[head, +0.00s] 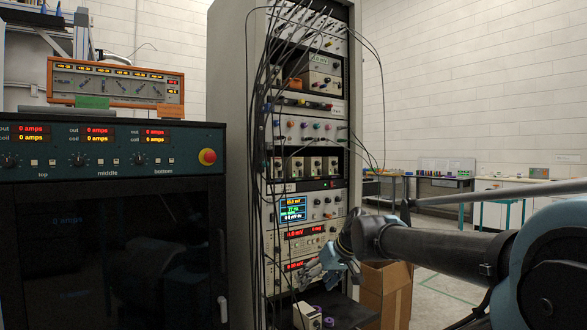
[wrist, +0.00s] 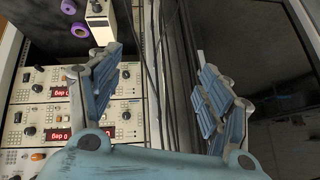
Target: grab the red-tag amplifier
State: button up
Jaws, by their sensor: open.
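My gripper (head: 316,272) is open and empty in front of the lower part of the instrument rack. In the wrist view its two blue padded fingers (wrist: 162,88) are spread wide, with only dark cables and the rack's edge behind the gap. A small cream box (head: 307,316) with a dark knob stands on the low shelf below my gripper. It also shows in the wrist view (wrist: 99,22), beyond the left finger and apart from it. Several similar small boxes (head: 296,168) stand in a rack bay higher up. I cannot make out a red tag on any of them.
Purple rolls (wrist: 70,7) lie beside the cream box. Black cables (head: 258,200) hang down the rack's left front. A cardboard box (head: 385,292) stands right of the rack, under my arm. A dark cabinet (head: 110,240) with red displays stands at left. Open floor (head: 440,290) shows at right.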

jog(key=w+a+r+n+t+y, duration=0.15)
jog(key=w+a+r, duration=0.25)
jog(key=w+r, duration=0.4)
jog(key=w+a+r+n+t+y, duration=0.1)
jog(key=w+a+r+t+y, duration=0.2)
jog(key=w+r, duration=0.5)
jog(key=t, duration=0.5)
send_near(277, 163)
jog(key=shift+w+d+f+y, duration=0.1)
jog(key=shift+w+d+y, duration=0.2)
jog(key=shift+d, duration=0.2)
jog(key=x, duration=1.7)
jog(key=shift+w+a+f, duration=0.1)
jog(key=shift+w+f, duration=0.05)
jog(key=shift+w, duration=0.05)
jog(key=c, duration=1.6)
jog(key=shift+m+v, duration=0.25)
jog(key=shift+v, duration=1.75)
